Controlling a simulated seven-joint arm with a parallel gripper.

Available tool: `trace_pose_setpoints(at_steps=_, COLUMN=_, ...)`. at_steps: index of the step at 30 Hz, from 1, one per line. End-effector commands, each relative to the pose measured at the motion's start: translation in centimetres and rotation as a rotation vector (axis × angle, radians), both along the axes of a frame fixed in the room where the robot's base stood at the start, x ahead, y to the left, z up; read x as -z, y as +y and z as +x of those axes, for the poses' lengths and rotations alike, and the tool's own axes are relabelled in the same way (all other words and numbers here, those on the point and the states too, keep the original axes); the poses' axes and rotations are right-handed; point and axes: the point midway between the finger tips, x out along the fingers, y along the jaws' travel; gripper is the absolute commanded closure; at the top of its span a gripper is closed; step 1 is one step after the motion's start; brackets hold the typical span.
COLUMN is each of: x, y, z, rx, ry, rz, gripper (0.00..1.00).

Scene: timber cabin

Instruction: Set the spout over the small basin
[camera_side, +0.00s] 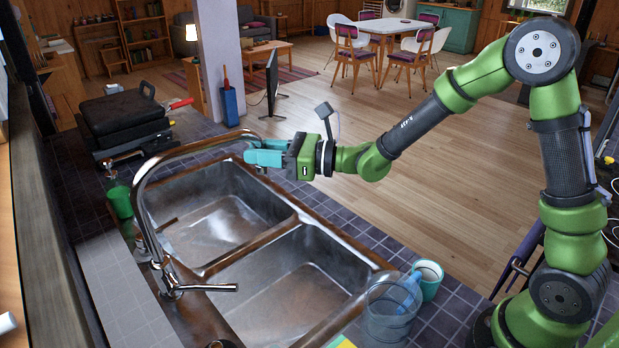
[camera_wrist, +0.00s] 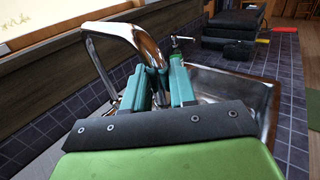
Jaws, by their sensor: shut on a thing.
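The curved metal spout (camera_side: 187,147) rises from its base at the left side of the double sink. It arches toward the far end, with its tip by the far basin's far rim. My gripper (camera_side: 262,152) has its teal fingers shut on the spout's end. The wrist view shows the spout (camera_wrist: 125,37) coming down between the two fingers (camera_wrist: 160,85). The far basin (camera_side: 225,222) and the near basin (camera_side: 295,280) are both empty. I cannot tell surely which basin is the smaller. The tap lever (camera_side: 208,288) sticks out to the right near the spout's base.
A clear jar (camera_side: 386,318) and a teal-white mug (camera_side: 430,275) stand by the near right corner. A green bottle (camera_side: 119,198) stands left of the sink. A black grill (camera_side: 122,120) with a red handle sits beyond it. The space above both basins is otherwise clear.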

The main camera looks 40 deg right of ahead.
Motion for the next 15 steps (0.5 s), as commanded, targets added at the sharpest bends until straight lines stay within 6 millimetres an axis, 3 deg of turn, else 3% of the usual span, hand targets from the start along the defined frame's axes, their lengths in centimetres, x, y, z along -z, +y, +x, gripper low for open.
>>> trace_pose_setpoints(at_steps=1, x=-0.2, y=0.9, z=-1.3, rx=-0.018, ry=-0.004, rz=-0.001, gripper=1.0)
trace_pose_setpoints(at_steps=6, x=-0.2, y=1.7, z=-3.6, rx=-0.024, ry=-0.006, rz=-0.002, gripper=1.0)
trace_pose_setpoints(at_steps=15, x=-0.1, y=2.7, z=-6.0, rx=0.067, ry=-0.005, rz=-0.005, gripper=1.0)
